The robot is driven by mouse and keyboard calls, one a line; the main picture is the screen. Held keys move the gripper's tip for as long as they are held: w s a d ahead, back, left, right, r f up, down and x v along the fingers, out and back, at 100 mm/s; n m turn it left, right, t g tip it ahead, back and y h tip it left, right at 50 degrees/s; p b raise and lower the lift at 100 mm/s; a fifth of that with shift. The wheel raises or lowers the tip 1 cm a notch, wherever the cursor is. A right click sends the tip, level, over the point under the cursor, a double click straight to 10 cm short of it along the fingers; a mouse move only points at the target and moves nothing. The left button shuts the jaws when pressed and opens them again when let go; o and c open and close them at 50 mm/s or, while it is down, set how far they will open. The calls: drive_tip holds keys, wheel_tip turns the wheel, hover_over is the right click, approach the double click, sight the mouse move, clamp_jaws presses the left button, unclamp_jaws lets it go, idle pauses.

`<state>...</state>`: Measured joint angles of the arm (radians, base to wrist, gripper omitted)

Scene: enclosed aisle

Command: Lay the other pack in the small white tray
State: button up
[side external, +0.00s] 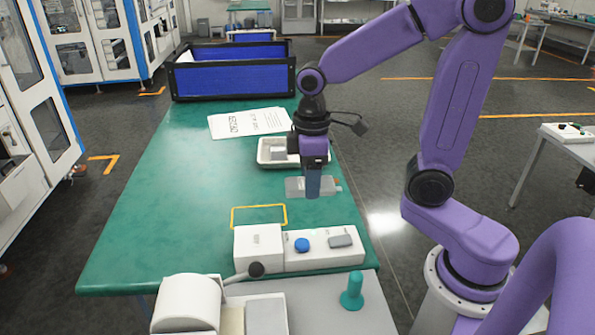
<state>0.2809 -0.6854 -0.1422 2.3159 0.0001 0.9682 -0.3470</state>
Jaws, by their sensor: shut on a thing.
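A flat grey pack (296,187) with a small tab at its right end is held by my gripper (313,193). The gripper points down and is shut around the pack's middle, hiding that part. The pack lies roughly level, in front of the small white tray (272,164); I cannot tell how high above the table it is. The tray sits near the table's right edge, behind the gripper. My wrist hides the tray's right part, and I cannot make out clearly what lies inside it.
White papers (240,122) lie behind the tray, and a blue crate (230,77) stands at the far end. A yellow outline (259,207) marks the green table (175,200). A white button box (320,258) and a teal-handled object (352,292) are nearer. The table's left side is clear.

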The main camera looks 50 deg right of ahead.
drive_tip(key=w+d+m, duration=0.4)
drive_tip(key=d+m, duration=0.5)
drive_tip(key=d, duration=0.2)
drive_tip(key=w+d+m, duration=0.4)
drive_tip(key=d+m, duration=0.4)
drive_tip(key=d, duration=0.3)
drive_tip(key=shift+m, duration=0.3)
drive_tip(key=w+d+f, duration=0.1)
drive_tip(key=w+f, duration=0.2)
drive_tip(key=w, duration=0.1)
drive_tip(key=w+d+f, duration=0.2)
drive_tip(key=w, duration=0.2)
drive_tip(key=w+d+f, duration=0.2)
drive_tip(key=w+f, duration=0.1)
drive_tip(key=w, duration=0.1)
drive_tip(key=shift+d+f, duration=0.15)
drive_tip(key=shift+f, duration=0.15)
drive_tip(key=shift+w+d+f, duration=0.1)
drive_tip(key=shift+w+f, duration=0.2)
drive_tip(key=shift+f, duration=1.55)
drive_tip(key=shift+f, duration=0.1)
drive_tip(key=o, duration=0.9)
